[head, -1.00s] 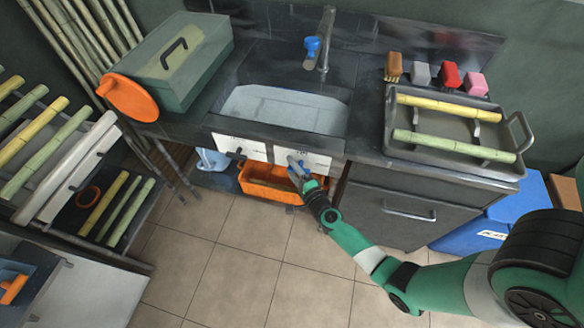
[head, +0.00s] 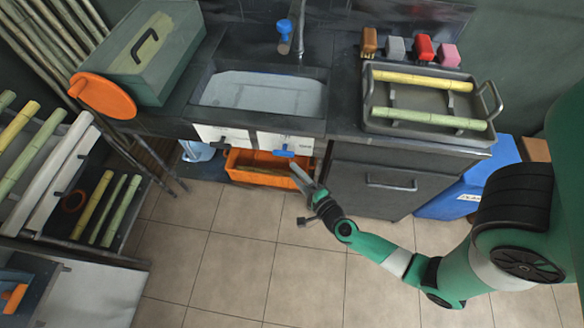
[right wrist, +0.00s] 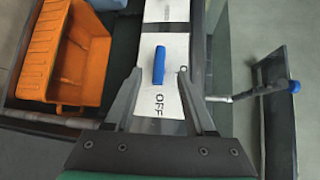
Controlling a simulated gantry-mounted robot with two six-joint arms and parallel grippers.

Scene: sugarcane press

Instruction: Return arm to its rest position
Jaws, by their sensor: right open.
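My right gripper (head: 301,180) is open and empty in front of the white switch panel (head: 270,141) below the sink. In the right wrist view, the open fingers (right wrist: 160,105) stand either side of a blue switch handle (right wrist: 159,65) on a panel marked OFF. I cannot tell whether they touch the panel. The blue handle (head: 284,153) also shows in the head view, just beyond the fingertips. My right arm (head: 385,258) reaches in from the right, over the tiled floor. My left gripper is not in view.
An orange crate (head: 240,175) stands under the sink, close to my right gripper. A cabinet with a handle (head: 380,186) and a blue bin (head: 440,207) are on the right. The sink (head: 262,92) and a tray (head: 482,140) with cane pieces are above. Floor in front is free.

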